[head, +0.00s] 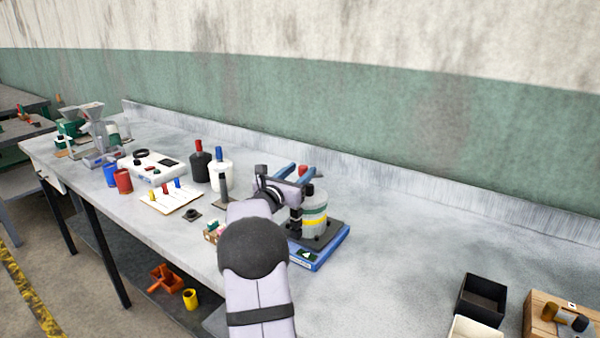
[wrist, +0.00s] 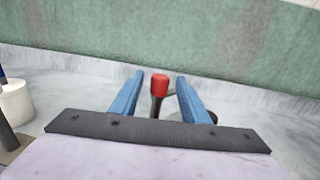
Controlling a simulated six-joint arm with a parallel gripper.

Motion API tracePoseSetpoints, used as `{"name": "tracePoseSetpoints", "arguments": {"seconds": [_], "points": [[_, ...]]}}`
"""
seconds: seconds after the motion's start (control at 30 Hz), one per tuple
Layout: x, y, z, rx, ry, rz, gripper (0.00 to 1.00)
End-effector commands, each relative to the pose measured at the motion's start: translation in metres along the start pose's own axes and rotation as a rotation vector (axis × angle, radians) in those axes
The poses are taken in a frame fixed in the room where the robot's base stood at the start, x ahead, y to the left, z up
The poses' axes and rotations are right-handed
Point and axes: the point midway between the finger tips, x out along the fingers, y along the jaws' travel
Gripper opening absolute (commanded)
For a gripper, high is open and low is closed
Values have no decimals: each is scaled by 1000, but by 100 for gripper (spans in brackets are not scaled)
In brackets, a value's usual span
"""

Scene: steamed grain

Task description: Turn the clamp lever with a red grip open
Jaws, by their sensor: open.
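The clamp lever's red grip (wrist: 159,84) stands upright on a dark stem in the wrist view, between the two blue fingers of my gripper (wrist: 157,92). The fingers are open, with a gap on each side of the grip. In the head view, my gripper (head: 292,173) is above a blue-based fixture (head: 322,258) that carries a pale cylinder (head: 314,213) with a yellow band. A bit of red (head: 303,170) shows between the fingers there. The lever's lower end and pivot are hidden by my gripper and arm.
A black bottle (head: 201,168) and a white bottle (head: 221,174) stand left of my arm, near a thin dark post (head: 222,187). A black bin (head: 482,300) and a wooden box (head: 545,318) are at the lower right. The table between fixture and bins is clear. A wall upstand runs behind.

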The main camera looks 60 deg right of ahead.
Motion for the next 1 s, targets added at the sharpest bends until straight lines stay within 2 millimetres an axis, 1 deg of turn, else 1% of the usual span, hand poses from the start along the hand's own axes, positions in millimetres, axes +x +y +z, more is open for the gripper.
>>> {"name": "tracePoseSetpoints", "arguments": {"seconds": [0.17, 0.4, 0.5, 0.7, 1.0], "points": [[-19, 1, -2, 0, -1, 2, 41], [-52, 1, -1, 0, -2, 2, 41], [-61, 1, 0, 1, -2, 2, 41], [-69, 0, 1, 0, -2, 0, 41], [-69, 0, 1, -3, -2, 0, 41]]}}
